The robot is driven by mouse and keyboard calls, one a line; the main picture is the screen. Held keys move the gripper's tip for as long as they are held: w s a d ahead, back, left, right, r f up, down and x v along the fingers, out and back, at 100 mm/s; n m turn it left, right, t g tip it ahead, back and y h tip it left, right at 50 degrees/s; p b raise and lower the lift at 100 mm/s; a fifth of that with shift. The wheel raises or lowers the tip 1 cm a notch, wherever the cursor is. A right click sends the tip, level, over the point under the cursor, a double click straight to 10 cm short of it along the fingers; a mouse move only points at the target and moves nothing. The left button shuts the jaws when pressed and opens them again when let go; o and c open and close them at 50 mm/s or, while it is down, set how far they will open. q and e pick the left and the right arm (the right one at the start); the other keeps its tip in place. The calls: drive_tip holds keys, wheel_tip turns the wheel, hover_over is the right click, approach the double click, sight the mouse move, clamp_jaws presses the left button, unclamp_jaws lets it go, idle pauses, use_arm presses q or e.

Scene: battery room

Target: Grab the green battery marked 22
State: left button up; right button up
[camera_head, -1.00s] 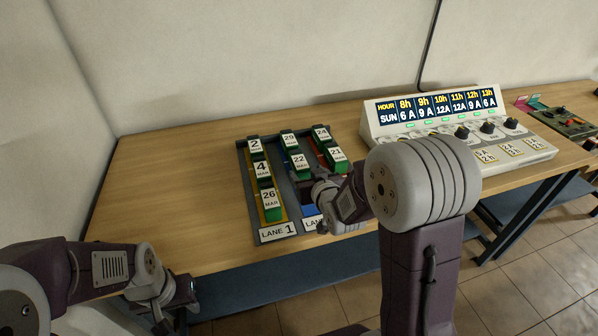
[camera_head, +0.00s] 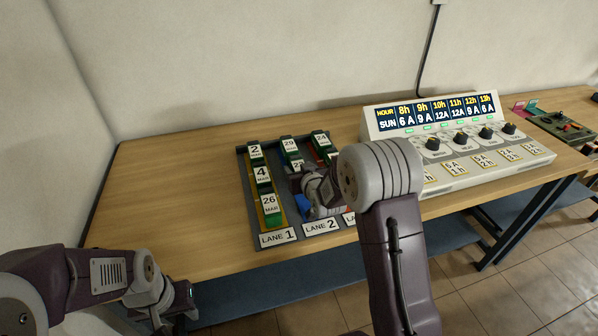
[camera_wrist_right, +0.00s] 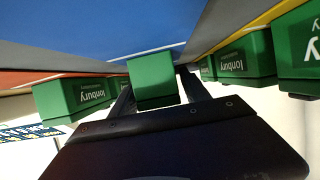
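The green battery marked 22 (camera_head: 297,165) is in lane 2 of the rack (camera_head: 243,184), behind the one marked 29 in label order toward me. My right gripper, mostly hidden by its own arm in the head view, is right at it and covers most of it. In the right wrist view a green battery (camera_wrist_right: 152,80) on the blue lane stands between the two fingers (camera_wrist_right: 158,92). The fingers look open, with a small gap on the right side; contact is unclear. My left gripper (camera_head: 188,300) is low at the left, by the table's front edge, its fingers not clear.
Lane 1 holds batteries marked 2, 4 and 26 (camera_head: 270,206). Battery 29 (camera_head: 290,146) is behind 22, and 24 (camera_head: 321,140) is in the lane to the right. A white console (camera_head: 450,150) stands right of the rack. The table's left part is clear.

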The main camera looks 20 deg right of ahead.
sight(301, 157)
clamp_jaws()
drive_tip(key=shift+w+r, duration=0.1)
drive_tip(key=shift+r, duration=0.4)
drive_tip(key=r, duration=0.2)
drive_tip(key=r+p, duration=0.1)
drive_tip(key=shift+d+r, duration=0.3)
drive_tip(key=shift+r, duration=0.05)
drive_tip(key=d+r+p, duration=0.1)
drive_tip(key=d+r, duration=0.1)
drive_tip(key=d, duration=0.1)
drive_tip(key=s+d+r+p, duration=0.1)
drive_tip(key=d+r, duration=0.1)
drive_tip(key=d, duration=0.2)
drive_tip(key=s+d+r+p, duration=0.1)
drive_tip(key=d+r, duration=0.1)
drive_tip(key=d, duration=0.2)
drive_tip(key=shift+s+r, duration=0.1)
drive_tip(key=shift+r, duration=0.1)
drive_tip(key=shift+a, duration=0.1)
